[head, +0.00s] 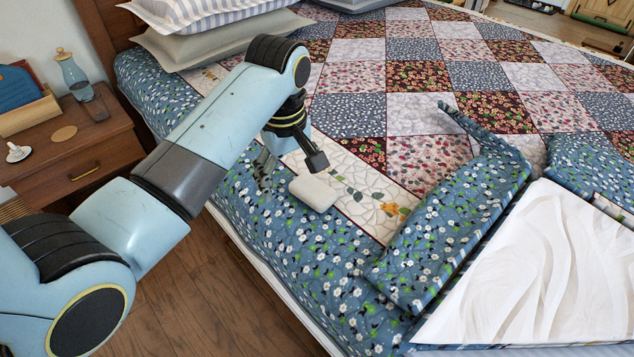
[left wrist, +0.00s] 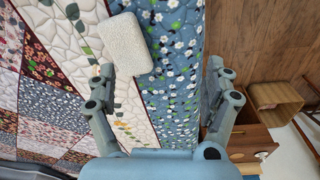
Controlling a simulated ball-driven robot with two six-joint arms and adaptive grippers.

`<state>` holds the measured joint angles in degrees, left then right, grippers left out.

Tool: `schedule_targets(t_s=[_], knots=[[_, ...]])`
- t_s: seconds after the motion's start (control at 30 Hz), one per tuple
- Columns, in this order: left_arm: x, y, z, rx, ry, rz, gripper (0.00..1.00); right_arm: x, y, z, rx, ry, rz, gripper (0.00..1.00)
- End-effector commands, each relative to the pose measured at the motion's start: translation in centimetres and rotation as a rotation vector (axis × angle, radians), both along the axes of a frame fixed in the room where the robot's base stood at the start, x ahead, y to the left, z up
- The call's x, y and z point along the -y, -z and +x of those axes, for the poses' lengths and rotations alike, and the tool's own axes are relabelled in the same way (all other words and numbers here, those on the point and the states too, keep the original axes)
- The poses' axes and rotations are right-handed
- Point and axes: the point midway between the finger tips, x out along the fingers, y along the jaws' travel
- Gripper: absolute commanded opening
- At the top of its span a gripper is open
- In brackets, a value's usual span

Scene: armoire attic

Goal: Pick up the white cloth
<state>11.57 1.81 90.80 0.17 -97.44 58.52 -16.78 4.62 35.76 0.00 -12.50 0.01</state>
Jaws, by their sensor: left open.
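A small white folded cloth (head: 314,192) with rounded corners lies flat on the patchwork quilt, near the bed's left edge. It also shows in the left wrist view (left wrist: 126,43), beyond the fingertips and nearer the left finger in that picture. My left gripper (head: 290,165) is open and empty. In the head view it is just above and left of the cloth, with its fingers pointing down; the wrist view (left wrist: 160,70) shows the two fingers spread wide, apart from the cloth. My right gripper is in neither view.
The quilted bed (head: 415,105) fills the middle. A fold of blue floral fabric (head: 455,220) and a large white sheet (head: 530,270) lie at right. Pillows (head: 215,35) are at the back. A wooden nightstand (head: 75,155) with small items stands at left.

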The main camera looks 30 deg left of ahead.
Motion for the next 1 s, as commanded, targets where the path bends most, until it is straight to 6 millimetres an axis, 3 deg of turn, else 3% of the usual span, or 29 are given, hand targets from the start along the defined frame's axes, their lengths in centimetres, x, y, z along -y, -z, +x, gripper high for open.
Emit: schedule_targets(t_s=[0.2, 0.43, 0.7, 1.0], knots=[[0.9, -1.1, 3.9, -0.033, -0.174, -0.027, 0.85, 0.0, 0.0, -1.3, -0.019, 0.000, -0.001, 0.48], [1.5, -1.8, 6.2, -0.065, -0.307, -0.039, 0.85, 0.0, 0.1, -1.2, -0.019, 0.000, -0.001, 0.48], [1.6, 2.4, 6.2, -0.068, -0.315, -0.039, 0.85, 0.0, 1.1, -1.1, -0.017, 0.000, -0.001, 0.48], [1.5, 5.5, 5.7, -0.068, -0.314, -0.038, 0.85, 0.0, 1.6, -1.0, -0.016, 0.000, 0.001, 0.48]])
